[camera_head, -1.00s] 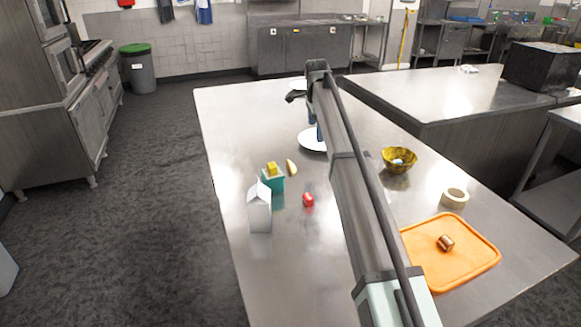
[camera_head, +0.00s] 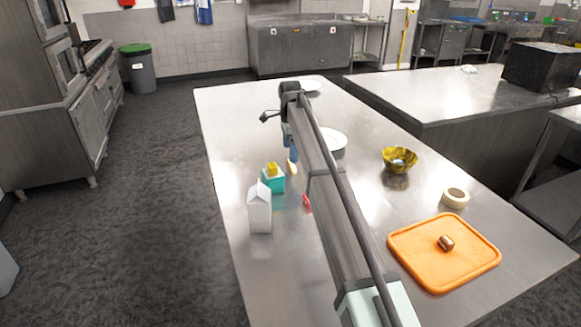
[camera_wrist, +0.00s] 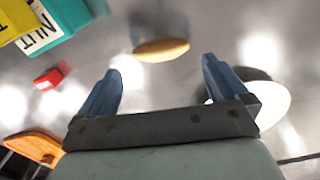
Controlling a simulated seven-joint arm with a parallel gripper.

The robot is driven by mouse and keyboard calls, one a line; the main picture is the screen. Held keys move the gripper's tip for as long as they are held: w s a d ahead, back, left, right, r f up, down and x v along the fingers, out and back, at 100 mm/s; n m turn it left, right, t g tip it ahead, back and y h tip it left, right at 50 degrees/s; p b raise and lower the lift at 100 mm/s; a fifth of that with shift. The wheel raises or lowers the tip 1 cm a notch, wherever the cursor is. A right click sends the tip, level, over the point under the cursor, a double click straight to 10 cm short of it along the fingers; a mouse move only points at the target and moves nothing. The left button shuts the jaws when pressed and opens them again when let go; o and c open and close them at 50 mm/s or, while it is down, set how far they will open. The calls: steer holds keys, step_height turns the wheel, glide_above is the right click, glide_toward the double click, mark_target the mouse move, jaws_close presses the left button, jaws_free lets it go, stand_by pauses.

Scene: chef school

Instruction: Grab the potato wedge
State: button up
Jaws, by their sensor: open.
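The potato wedge (camera_head: 291,167) is a small pale-yellow sliver on the steel table, right beside the teal box, partly behind my arm in the head view. In the wrist view the wedge (camera_wrist: 164,49) lies ahead of the gap between my fingertips, with a dark reflection or shadow next to it. My gripper (camera_wrist: 162,70) is open, with two blue fingers apart and nothing between them. In the head view my gripper (camera_head: 290,153) hangs just by the wedge; the exact gap in height cannot be told.
A teal box (camera_head: 272,183) with a yellow block on top and a white carton (camera_head: 259,210) stand left. A red item (camera_head: 306,202) is close by. A white plate (camera_head: 335,141) is right of my gripper. A patterned bowl (camera_head: 399,160), tape roll (camera_head: 455,198) and orange board (camera_head: 420,262) lie farther right.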

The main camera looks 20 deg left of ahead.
steer(key=shift+w+d+f, duration=0.1)
steer(key=shift+f, duration=2.7)
steer(key=c, duration=0.8)
steer(key=shift+o, duration=0.2)
steer(key=shift+r, duration=0.15)
